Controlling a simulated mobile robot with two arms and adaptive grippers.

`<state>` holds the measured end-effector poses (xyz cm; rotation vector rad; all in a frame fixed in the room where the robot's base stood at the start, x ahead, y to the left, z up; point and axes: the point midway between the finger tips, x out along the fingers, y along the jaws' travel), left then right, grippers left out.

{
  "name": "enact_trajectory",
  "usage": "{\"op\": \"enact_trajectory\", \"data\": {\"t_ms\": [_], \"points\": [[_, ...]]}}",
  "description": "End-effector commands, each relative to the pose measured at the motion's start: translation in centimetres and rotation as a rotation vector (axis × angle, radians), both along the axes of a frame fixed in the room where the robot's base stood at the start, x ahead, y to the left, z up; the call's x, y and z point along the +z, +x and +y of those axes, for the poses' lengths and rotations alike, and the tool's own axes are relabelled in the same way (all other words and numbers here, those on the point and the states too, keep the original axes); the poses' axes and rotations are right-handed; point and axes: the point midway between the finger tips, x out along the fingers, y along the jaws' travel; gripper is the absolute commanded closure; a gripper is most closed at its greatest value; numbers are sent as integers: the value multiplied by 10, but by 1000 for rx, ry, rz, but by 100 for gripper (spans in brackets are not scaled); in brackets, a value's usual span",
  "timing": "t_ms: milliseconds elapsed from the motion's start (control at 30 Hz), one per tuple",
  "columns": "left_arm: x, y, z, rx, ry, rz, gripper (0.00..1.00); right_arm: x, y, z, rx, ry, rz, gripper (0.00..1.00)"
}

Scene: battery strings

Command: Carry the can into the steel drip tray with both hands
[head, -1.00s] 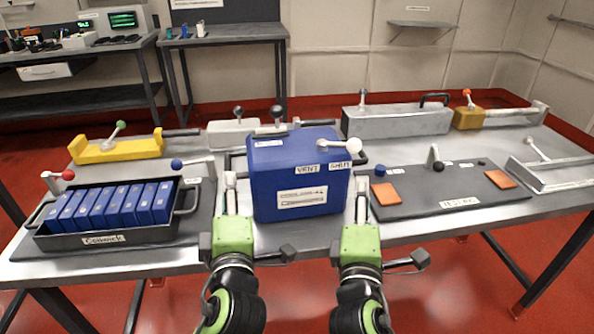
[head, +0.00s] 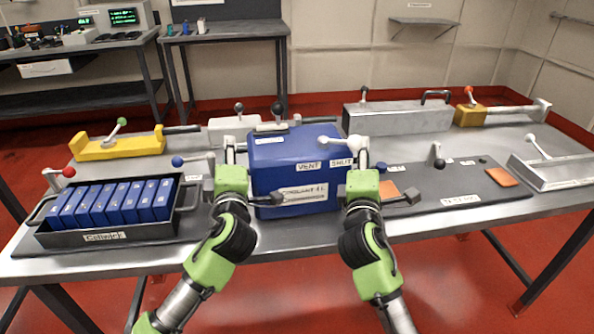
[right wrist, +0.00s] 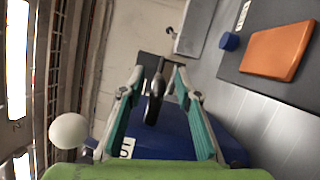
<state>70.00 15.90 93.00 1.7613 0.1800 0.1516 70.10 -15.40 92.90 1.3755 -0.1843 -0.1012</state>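The can (head: 275,158), a blue box with VENT and SHUT labels and a white-balled lever on top, stands upright at the table's front middle. My left gripper (head: 230,146) is at its left side; whether its fingers are closed cannot be told. My right gripper (head: 360,148) is at its right side. In the right wrist view, my right gripper (right wrist: 158,80) is open, its fingers apart on either side of the can's black handle (right wrist: 154,98). The blue can (right wrist: 170,140) shows below. The steel drip tray (head: 562,178), shallow and open, lies at the table's right end.
A black crate (head: 110,236) of blue cells sits left. A dark mat (head: 470,190) with orange pads (head: 502,177) lies between the can and the tray. A grey steel box (head: 397,119) and yellow fixtures (head: 120,147) stand behind.

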Motion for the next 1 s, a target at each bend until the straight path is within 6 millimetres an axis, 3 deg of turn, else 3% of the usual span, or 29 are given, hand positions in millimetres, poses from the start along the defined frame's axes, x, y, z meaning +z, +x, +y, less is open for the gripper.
{"op": "enact_trajectory", "data": {"t_ms": [400,500,533,867,900,1000], "points": [[0,7,1,-1,-1,0,69,0,7,-1,1,1,0,70],[0,6,1,0,-1,1,95,0,6,-1,0,1,0,96],[0,6,1,0,-1,1,100,0,6,-1,0,1,0,100],[-1,6,1,0,1,2,100,-1,6,-1,1,0,2,100],[13,6,1,-2,2,-23,100,13,6,0,4,-1,-23,100],[13,7,1,-1,2,-21,100,13,6,0,5,-2,-21,100]]}}
